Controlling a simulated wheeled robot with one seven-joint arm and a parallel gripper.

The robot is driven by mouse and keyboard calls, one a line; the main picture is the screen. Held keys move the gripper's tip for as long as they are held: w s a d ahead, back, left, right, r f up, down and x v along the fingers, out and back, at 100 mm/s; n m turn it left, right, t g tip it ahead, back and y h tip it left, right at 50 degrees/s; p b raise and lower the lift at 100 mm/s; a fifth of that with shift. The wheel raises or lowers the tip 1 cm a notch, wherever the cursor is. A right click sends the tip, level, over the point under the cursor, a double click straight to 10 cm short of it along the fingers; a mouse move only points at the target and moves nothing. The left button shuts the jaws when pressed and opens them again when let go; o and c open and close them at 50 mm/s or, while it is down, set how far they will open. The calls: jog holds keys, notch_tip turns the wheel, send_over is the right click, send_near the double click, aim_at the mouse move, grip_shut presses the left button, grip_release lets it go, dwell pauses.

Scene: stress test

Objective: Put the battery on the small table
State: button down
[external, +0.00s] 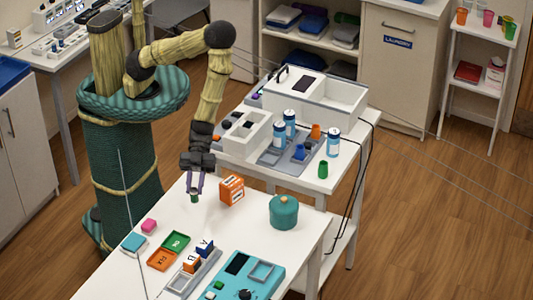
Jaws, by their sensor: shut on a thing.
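My gripper (195,192) points down over the far left part of the front white table (205,225). Its purple fingers are shut on a small dark green piece (194,198), held just above or at the tabletop; I cannot tell if it touches. This looks like the battery, but it is too small to be sure. Another white table (315,180) stands behind and to the right. A small white stand with shelves (483,31) is at the far right. Which of these is the small table is not clear.
Coloured trays, blocks and a teal device (245,275) fill the front. The rear table carries a white bin (335,100), blue-white cans (333,142) and a green cup (323,169).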

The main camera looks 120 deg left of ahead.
jog(key=w+a+r+n+t+y, duration=0.3)
jog(key=w+a+n+y, duration=0.3)
jog(key=a, duration=0.3)
jog(key=w+a+r+n+t+y, duration=0.3)
jog(key=w+a+n+t+y, duration=0.2)
jog(key=a, duration=0.5)
jog(key=w+n, duration=0.2)
jog(key=w, duration=0.1)
jog(key=shift+w+a+r+n+y, duration=0.2)
jog(key=shift+a+n+y, duration=0.1)
jog(key=shift+y, duration=0.1)
jog(key=shift+d, duration=0.15)
jog(key=s+d+f+m+g+h+b, duration=0.15)
jog(key=d+m+h, duration=0.25)
jog(key=d, duration=0.5)
jog(key=d+f+m+g+h+b, duration=0.1)
jog(key=d+m+h+b, duration=0.2)
jog(key=d, duration=0.6)
jog(key=s+d+f+m+g+h+b, duration=0.2)
jog(key=s+d+m+g+h, duration=0.3)
jog(key=d, duration=0.8)
jog(key=s+f+m+g, duration=0.1)
jog(key=s+m+g, duration=0.1)
jog(key=s+m, duration=0.1)
jog(key=shift+s+f, duration=0.3)
jog(key=shift+s, duration=0.05)
